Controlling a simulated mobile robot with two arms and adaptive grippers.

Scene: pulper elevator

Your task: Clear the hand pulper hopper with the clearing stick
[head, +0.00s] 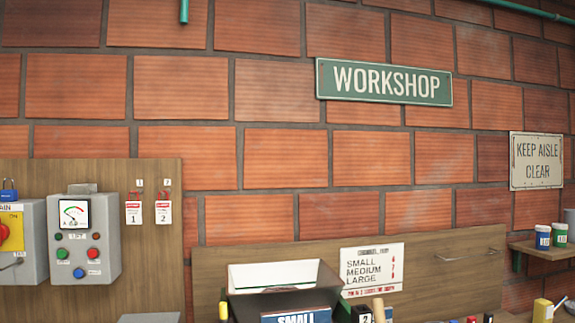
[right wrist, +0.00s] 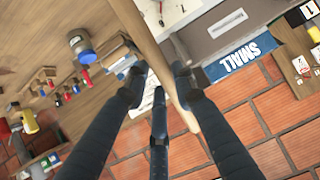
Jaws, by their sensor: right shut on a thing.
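In the right wrist view, my right gripper (right wrist: 158,82) has dark fingers closed around a long pale wooden stick (right wrist: 150,45), which looks like the clearing stick. The stick runs from the top edge down between the fingers, its lower end near the brick wall in the picture. My left gripper is in neither view. I cannot identify the hand pulper or its hopper in either view. A tan rod end (head: 378,309) stands at the bottom of the head view; I cannot tell whether it is the same stick.
A grey open box (head: 283,300) with a blue SMALL label stands at the bottom centre. A control box (head: 84,238) hangs at left. Small cans (head: 543,237) stand on a right shelf. In the right wrist view, a grey can (right wrist: 82,45) and small items stand on the wooden bench.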

